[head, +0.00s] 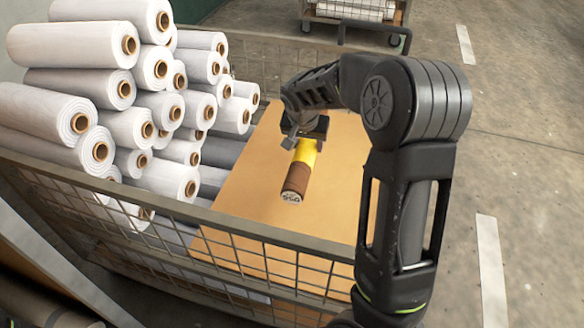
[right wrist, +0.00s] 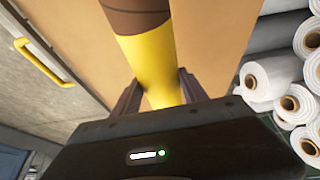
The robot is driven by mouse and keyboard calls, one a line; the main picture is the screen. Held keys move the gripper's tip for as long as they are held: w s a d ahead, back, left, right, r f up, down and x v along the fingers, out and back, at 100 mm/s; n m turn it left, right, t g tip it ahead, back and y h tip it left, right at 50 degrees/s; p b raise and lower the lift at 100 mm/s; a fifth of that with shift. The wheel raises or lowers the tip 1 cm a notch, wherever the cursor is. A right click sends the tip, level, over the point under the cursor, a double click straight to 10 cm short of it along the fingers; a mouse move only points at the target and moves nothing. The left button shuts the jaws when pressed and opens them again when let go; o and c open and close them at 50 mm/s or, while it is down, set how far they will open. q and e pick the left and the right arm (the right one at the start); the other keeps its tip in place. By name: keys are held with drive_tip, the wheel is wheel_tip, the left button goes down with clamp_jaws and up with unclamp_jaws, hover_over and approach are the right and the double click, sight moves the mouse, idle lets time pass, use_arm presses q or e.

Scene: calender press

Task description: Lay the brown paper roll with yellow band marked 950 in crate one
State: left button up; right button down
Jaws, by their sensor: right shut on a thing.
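The brown paper roll (head: 296,178) has a yellow band (head: 306,153), and its near end carries a label that seems to read 950, upside down. My right gripper (head: 305,140) is shut on it at the yellow band. The roll (right wrist: 138,22) also shows between the fingers of the right gripper (right wrist: 157,80) in the right wrist view. It is over a tan board (head: 250,185) inside a wire-mesh crate (head: 280,237); whether it touches the board I cannot tell. No crate number is readable. My left gripper is not in view.
Many white rolls (head: 130,125) with brown cores are stacked on the crate's left side. Another cart (head: 355,12) with white rolls stands at the back. The concrete floor (head: 530,130) on the right is clear. A yellow handle (right wrist: 42,62) shows in the right wrist view.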

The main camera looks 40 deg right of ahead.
drive_tip(key=shift+w+d+r+m, duration=0.1)
drive_tip(key=shift+w+d+m, duration=0.05)
drive_tip(key=shift+d+m, duration=0.15)
drive_tip(key=shift+f+b, duration=0.9)
drive_tip(key=shift+f, duration=2.2)
drive_tip(key=shift+f+b, duration=0.6)
drive_tip(key=shift+f, duration=1.3)
